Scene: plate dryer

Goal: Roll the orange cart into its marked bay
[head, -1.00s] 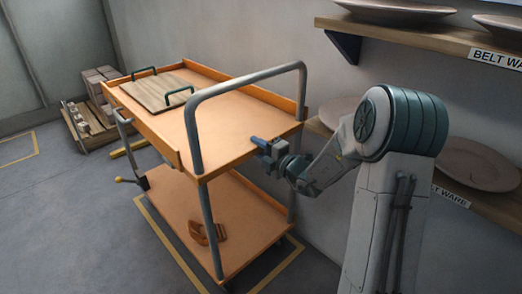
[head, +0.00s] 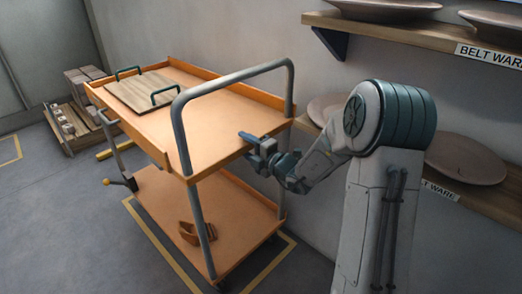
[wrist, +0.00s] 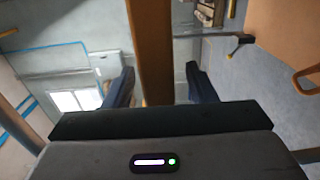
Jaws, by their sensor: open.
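The orange cart (head: 225,128) has two decks and a grey tubular push handle (head: 232,76) at its near end. It stands over a yellow floor outline (head: 160,243); its far wheels are hidden. A lever with a yellow knob (head: 107,182) sits low at its left side. My gripper (head: 246,137) is at the near edge of the upper deck, inside the handle's legs. In the wrist view, my gripper (wrist: 158,88) has its fingers apart with an orange edge (wrist: 150,50) of the cart between them. I cannot tell whether either finger touches it.
A wooden board with two green handles (head: 142,92) lies on the upper deck, a brown strap-like item (head: 195,232) on the lower. A loaded pallet (head: 75,135) stands in the far corner. Plate shelves (head: 420,35) line the right wall. Floor at left is clear, with another yellow outline (head: 10,150).

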